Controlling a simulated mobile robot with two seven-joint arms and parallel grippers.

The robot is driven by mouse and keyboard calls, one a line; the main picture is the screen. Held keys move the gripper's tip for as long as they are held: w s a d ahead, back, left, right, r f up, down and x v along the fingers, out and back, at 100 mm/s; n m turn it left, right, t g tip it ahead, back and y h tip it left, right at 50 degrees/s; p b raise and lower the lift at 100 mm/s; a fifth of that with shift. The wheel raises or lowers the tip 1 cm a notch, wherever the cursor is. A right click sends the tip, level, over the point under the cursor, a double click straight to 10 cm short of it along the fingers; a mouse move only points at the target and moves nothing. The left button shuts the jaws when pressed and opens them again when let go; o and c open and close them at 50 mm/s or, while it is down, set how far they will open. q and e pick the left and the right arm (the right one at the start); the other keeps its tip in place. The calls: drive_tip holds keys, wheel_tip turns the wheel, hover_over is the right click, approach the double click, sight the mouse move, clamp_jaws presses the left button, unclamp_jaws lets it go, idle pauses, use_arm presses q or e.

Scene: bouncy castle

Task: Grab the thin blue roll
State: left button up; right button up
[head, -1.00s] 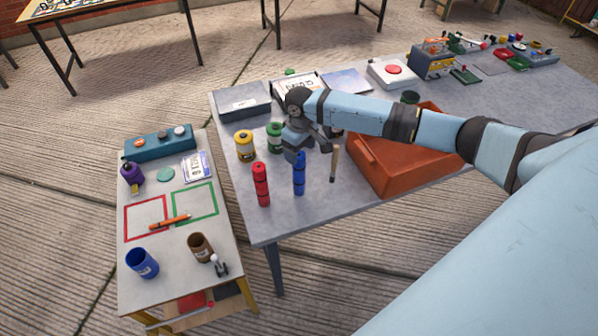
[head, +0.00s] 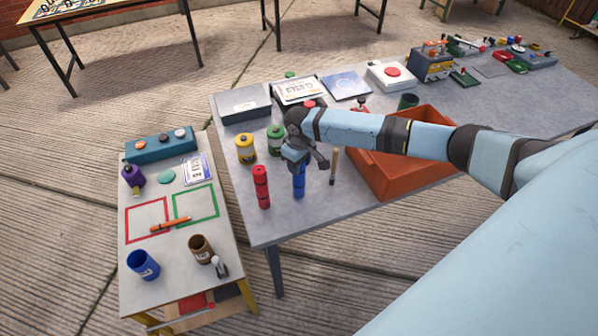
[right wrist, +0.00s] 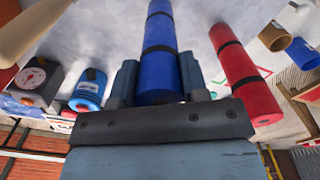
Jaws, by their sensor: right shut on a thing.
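The thin blue roll (head: 299,183) stands upright near the front left of the grey table, with dark bands around it. In the right wrist view the blue roll (right wrist: 159,55) runs between the two fingers. My right gripper (head: 298,164) is at its upper end, and in the right wrist view the gripper (right wrist: 158,85) is shut on it. The arm and hand hide the top of the roll in the head view. My left gripper is not in view.
A red roll (head: 261,187) stands close to the left. A wooden stick (head: 334,166) stands close to the right, before an orange tray (head: 400,185). A small side table (head: 205,278) stands left.

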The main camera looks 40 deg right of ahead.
wheel_tip(320, 180, up, 20)
drive_tip(key=b, duration=0.2)
idle(0.4)
drive_tip(key=shift+a, duration=0.15)
idle(0.7)
